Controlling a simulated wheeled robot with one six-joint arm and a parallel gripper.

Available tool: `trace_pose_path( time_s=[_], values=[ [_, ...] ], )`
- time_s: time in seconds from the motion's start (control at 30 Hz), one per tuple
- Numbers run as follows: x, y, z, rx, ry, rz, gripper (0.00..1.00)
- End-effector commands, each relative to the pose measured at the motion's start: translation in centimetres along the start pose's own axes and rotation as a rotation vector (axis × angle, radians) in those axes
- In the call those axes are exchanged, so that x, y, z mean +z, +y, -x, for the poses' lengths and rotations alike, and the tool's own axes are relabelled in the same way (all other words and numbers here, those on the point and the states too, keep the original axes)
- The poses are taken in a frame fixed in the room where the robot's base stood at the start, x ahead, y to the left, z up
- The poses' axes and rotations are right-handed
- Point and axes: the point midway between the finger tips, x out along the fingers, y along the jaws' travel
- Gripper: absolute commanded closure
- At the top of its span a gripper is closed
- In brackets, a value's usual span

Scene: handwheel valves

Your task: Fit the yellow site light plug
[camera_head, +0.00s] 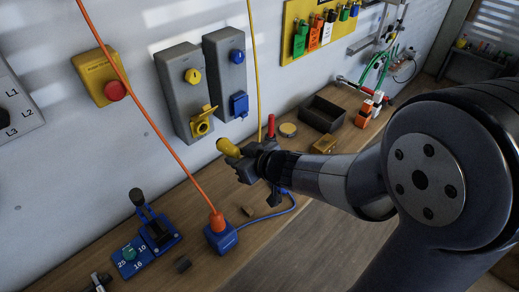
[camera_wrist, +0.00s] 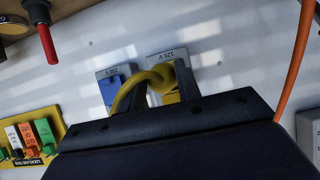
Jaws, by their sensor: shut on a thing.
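The yellow plug (camera_head: 228,147) is shut in my gripper (camera_head: 240,160), with its front pointing towards the wall. In the wrist view the yellow plug (camera_wrist: 167,76) sits between the two dark fingers (camera_wrist: 160,90), and its cable loops to the left. The yellow socket (camera_head: 201,125) is on the lower part of a grey wall box, with its lid (camera_head: 210,109) raised. In the head view the plug is right of and below the socket, with a gap between them. In the wrist view the socket is mostly hidden behind the plug and fingers.
A grey box with a blue socket (camera_head: 239,104) stands right of the yellow one. A yellow cable (camera_head: 255,70) hangs close behind my gripper. An orange cable (camera_head: 150,128) runs to a blue connector (camera_head: 221,234) on the bench. A dark tray (camera_head: 322,113) lies further right.

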Motion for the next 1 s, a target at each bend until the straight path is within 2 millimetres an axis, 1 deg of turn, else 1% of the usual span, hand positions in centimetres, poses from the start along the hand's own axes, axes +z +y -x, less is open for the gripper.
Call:
trace_pose_path(
  time_s=[0.03, 0.1, 0.53, 1.0],
  values=[
    [-0.2, -0.5, 0.1, -0.005, 0.001, 0.002, 0.9],
    [-0.2, -0.7, 0.2, -0.006, 0.001, 0.001, 0.9],
    [-0.3, -0.6, 0.3, -0.006, 0.0, 0.0, 0.9],
    [-2.2, -0.7, -3.5, -0.007, 0.001, 0.001, 0.9]
  ],
)
